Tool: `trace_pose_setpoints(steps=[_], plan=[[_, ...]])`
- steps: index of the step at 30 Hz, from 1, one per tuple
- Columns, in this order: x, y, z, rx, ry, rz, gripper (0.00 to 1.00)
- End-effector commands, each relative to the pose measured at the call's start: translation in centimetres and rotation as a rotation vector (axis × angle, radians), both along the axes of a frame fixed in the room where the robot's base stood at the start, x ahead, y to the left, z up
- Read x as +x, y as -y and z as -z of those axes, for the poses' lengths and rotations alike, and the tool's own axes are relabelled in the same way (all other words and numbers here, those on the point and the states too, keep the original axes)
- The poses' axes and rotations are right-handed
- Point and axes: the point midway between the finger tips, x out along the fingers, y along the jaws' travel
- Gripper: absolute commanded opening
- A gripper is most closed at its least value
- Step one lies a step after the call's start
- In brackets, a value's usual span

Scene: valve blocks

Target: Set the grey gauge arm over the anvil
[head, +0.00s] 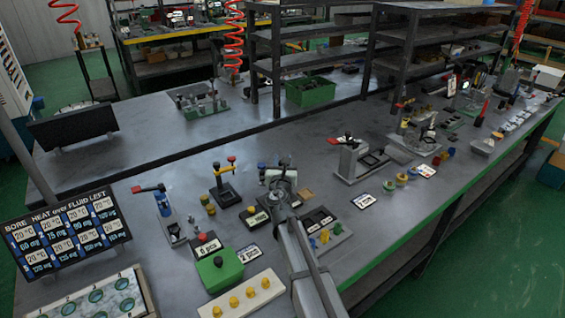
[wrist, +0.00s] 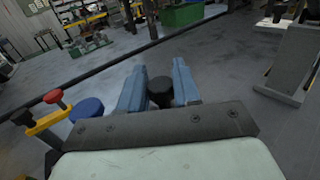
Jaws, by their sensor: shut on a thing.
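My gripper (head: 277,172) is over the middle of the bench, seen from behind in the head view. In the wrist view its two blue fingers (wrist: 158,90) are shut on a round black knob (wrist: 160,93). What the knob belongs to is hidden behind my gripper, so I cannot tell whether it is part of the grey gauge arm. I cannot make out the anvil for certain in either view.
Left of my gripper is a black stand with a yellow arm and red knob (head: 224,168), also in the wrist view (wrist: 50,118). To the right is a grey upright block with a red handle (head: 349,160). A green box (head: 219,270) and yellow-pegged board (head: 242,300) are nearer.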

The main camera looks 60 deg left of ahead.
Motion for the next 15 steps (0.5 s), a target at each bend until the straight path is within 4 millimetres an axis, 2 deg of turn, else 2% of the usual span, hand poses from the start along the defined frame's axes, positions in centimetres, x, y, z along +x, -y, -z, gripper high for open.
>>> trace_pose_setpoints(steps=[15], plan=[[-0.04,0.10,0.06,-0.001,-0.001,-0.065,0.00]])
